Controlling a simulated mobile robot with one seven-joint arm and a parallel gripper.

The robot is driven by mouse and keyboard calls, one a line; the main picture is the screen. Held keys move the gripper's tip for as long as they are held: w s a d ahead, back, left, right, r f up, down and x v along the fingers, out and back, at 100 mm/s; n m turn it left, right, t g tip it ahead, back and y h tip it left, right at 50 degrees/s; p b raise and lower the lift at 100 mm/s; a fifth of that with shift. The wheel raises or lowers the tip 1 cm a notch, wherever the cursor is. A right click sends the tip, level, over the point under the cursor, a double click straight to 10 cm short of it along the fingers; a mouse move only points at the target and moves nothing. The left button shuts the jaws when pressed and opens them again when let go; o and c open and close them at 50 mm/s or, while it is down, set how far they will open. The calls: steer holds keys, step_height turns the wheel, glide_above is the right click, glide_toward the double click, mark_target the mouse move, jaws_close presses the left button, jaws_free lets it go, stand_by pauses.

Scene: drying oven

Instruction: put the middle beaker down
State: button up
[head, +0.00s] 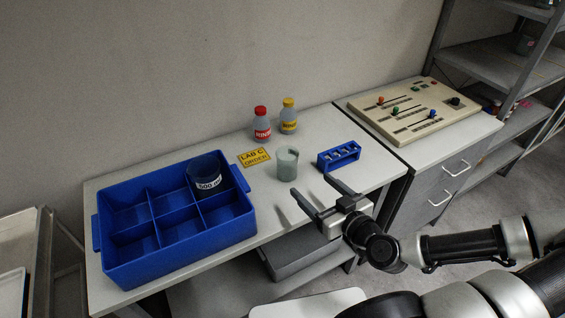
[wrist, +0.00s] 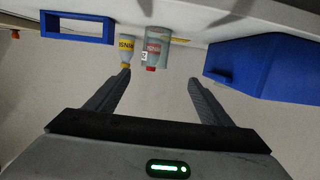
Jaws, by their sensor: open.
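A pale grey-green beaker (head: 287,166) stands upright on the white table, between the blue crate and the small blue rack. It also shows in the wrist view (wrist: 156,42), where the red-capped bottle shows through or behind it. My gripper (head: 311,185) is open and empty, in front of the beaker, its fingers pointing toward it and apart from it. In the wrist view the open fingers (wrist: 158,80) have the beaker beyond them, roughly centred. A second beaker (head: 205,181), marked 500 ml, sits in the back right compartment of the blue divided crate (head: 243,180).
A red-capped bottle (head: 262,128) and a yellow-capped bottle (head: 289,120) stand behind the beaker. A yellow label (head: 254,157) lies to its left, and a small blue rack (head: 338,155) stands to its right. A control panel (head: 407,112) sits on the cabinet at right.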

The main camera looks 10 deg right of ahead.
steer(key=b, duration=0.8)
glide_toward(292, 163)
steer(key=shift+w+a+f, duration=0.2)
steer(key=shift+w+f, duration=0.5)
steer(key=shift+w, duration=0.1)
steer(key=b+x, duration=0.2)
steer(key=b, duration=0.2)
steer(key=shift+s+a+r+b, duration=0.1)
steer(key=shift+b, duration=0.2)
steer(key=x, duration=0.2)
steer(key=r+x, duration=0.1)
steer(key=x, duration=0.1)
steer(key=shift+p, duration=0.35)
steer(key=shift+b+x, duration=0.45)
steer(key=shift+x, duration=2.55)
steer(key=shift+d+f, duration=0.2)
steer(key=c, duration=1.3)
steer(key=shift+o, duration=0.2)
steer(key=shift+r, duration=0.1)
